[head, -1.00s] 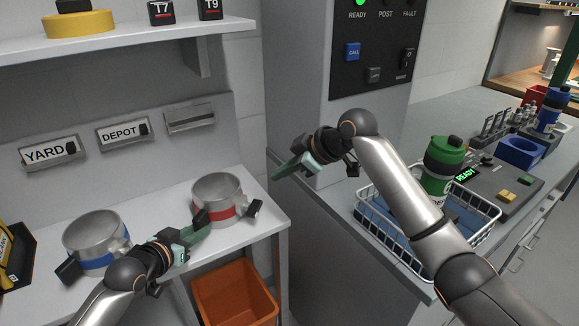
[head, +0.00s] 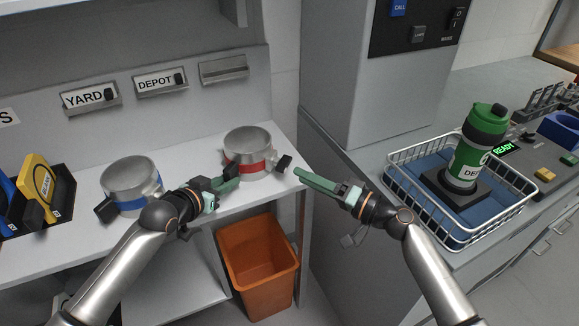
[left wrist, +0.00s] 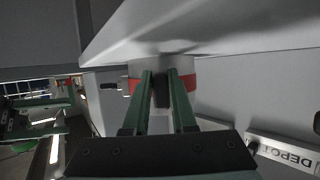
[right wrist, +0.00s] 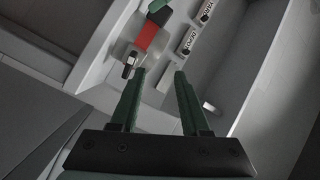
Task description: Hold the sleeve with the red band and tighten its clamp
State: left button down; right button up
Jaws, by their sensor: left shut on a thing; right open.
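The metal sleeve with the red band (head: 247,160) stands upright on the white shelf. In the left wrist view its red band (left wrist: 190,80) shows beyond the fingers; in the right wrist view the band (right wrist: 147,36) is ahead and left. My left gripper (head: 233,175) is shut on the sleeve's black grip (left wrist: 161,90) at its left side. The clamp's black-ended lever (head: 284,163) sticks out on the right; it also shows in the right wrist view (right wrist: 128,70). My right gripper (head: 297,172) is open and empty, with its tips close to the lever, apparently not touching.
A blue-banded sleeve (head: 132,182) stands on the shelf to the left. An orange bin (head: 259,265) is below the shelf. A wire basket (head: 410,205) with a green bottle (head: 477,150) is on the right counter. YARD (head: 90,97) and DEPOT (head: 160,83) labels hang behind.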

aim_at(288, 166)
jog(key=d+f+m+t+h, duration=0.3)
jog(key=d+f+m, duration=0.1)
jog(key=m, duration=0.3)
jog(key=x, duration=1.1)
jog(key=shift+s+a, duration=0.15)
jog(key=shift+a, duration=0.25)
jog(key=shift+c, duration=0.2)
grip_shut()
